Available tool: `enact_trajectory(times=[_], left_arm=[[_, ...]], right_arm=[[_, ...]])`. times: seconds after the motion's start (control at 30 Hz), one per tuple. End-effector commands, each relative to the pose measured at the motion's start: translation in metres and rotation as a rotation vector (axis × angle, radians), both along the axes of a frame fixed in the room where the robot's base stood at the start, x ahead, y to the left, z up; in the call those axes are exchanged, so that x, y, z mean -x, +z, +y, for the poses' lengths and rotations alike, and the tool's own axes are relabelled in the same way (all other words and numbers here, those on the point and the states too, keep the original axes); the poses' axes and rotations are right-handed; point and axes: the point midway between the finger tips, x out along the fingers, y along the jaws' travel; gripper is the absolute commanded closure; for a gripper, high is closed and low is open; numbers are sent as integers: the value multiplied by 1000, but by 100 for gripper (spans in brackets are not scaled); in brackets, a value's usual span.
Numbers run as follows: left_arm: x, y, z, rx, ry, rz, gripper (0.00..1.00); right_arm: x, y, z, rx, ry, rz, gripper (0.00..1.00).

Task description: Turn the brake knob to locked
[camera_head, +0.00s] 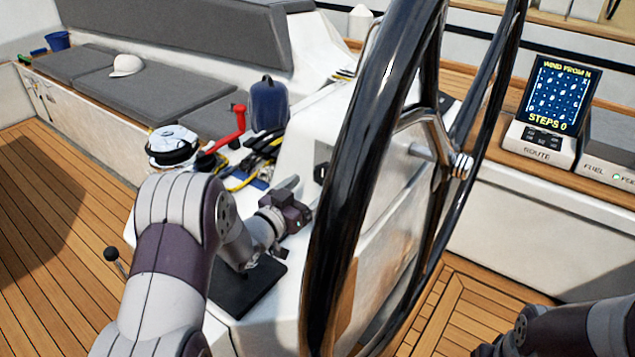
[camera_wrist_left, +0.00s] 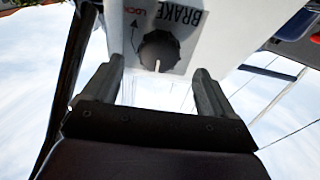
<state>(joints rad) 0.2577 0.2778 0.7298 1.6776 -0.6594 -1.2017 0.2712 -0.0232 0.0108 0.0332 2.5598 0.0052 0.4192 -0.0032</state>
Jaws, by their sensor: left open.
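The brake knob (camera_wrist_left: 158,50) is round and dark, with a white pointer line, on a white panel in the left wrist view. The line points toward the bottom of that picture.
The large black steering wheel (camera_head: 345,170) stands just right of my left gripper. A winch (camera_head: 172,146), a red handle (camera_head: 236,122), ropes (camera_head: 262,150) and a blue container (camera_head: 268,104) are behind. A display (camera_head: 556,95) stands at the right. The deck at left is clear.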

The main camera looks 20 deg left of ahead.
Motion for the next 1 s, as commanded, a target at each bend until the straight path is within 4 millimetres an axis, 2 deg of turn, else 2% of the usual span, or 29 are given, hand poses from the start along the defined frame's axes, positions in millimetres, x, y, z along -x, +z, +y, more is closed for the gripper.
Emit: enact_trajectory(times=[0.1,0.23,0.37,0.6,0.77,0.8,1.0], left_arm=[[-26,0,-10,0,-2,-1,14],[-45,0,-16,1,1,0,14],[-53,-1,-19,1,1,1,14],[-53,0,-19,2,2,2,14],[-53,0,-19,2,2,2,66],[-53,0,-19,2,2,2,69],[-53,-1,-19,-7,2,-1,69]], right_arm=[[0,-1,0,0,0,0,100],[0,-1,0,0,0,0,100],[0,-1,0,0,0,0,100],[0,-1,0,0,0,0,100],[0,-1,0,0,0,0,100],[0,-1,0,0,0,0,100],[0,-2,0,0,0,0,100]])
